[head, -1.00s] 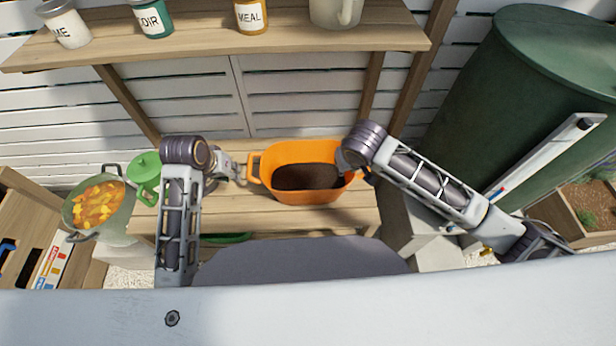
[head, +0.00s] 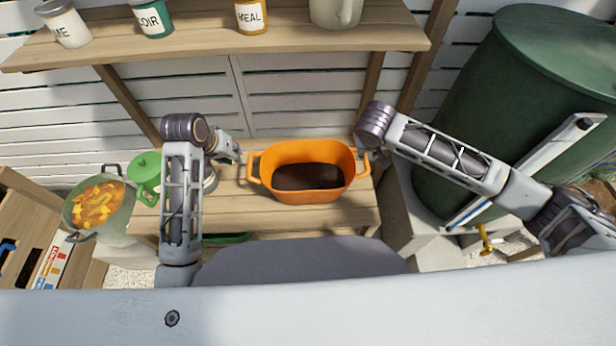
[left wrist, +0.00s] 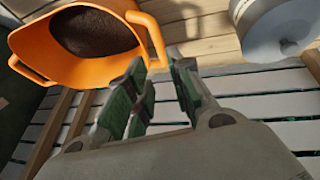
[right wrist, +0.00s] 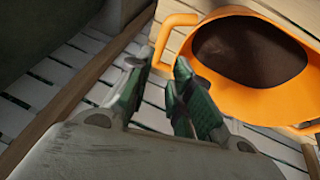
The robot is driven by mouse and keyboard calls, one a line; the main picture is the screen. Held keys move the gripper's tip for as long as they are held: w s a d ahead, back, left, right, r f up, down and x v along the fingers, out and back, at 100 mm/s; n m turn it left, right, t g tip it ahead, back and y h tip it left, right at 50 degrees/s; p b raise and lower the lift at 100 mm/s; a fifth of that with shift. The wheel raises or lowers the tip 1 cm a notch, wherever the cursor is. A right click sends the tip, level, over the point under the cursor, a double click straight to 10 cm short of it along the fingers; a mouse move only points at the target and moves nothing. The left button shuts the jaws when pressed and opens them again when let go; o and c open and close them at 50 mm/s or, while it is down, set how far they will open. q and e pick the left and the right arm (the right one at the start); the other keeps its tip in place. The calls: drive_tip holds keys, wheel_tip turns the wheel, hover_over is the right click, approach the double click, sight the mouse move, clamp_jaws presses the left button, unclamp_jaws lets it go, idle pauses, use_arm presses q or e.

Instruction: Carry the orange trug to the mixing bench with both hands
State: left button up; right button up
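The orange trug (head: 268,182), holding dark soil, sits upright on a slatted wooden bench (head: 345,217) in the middle of the head view. It has a loop handle at each end. My left gripper (head: 232,150) is open and empty just beyond the left handle; in the left wrist view the handle (left wrist: 152,36) lies past the fingertips (left wrist: 160,68). My right gripper (head: 368,157) is close to the right handle and partly hidden by its arm. In the right wrist view its fingers (right wrist: 162,62) are apart and empty, with the handle (right wrist: 170,30) ahead of them.
A shelf (head: 200,42) with labelled jars hangs above. A large green barrel (head: 520,110) stands at the right. The bench front is clear.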

sight(249, 164)
use_arm(q)
drive_tip(key=shift+f, duration=0.2)
use_arm(e)
drive_tip(key=shift+f, duration=0.15)
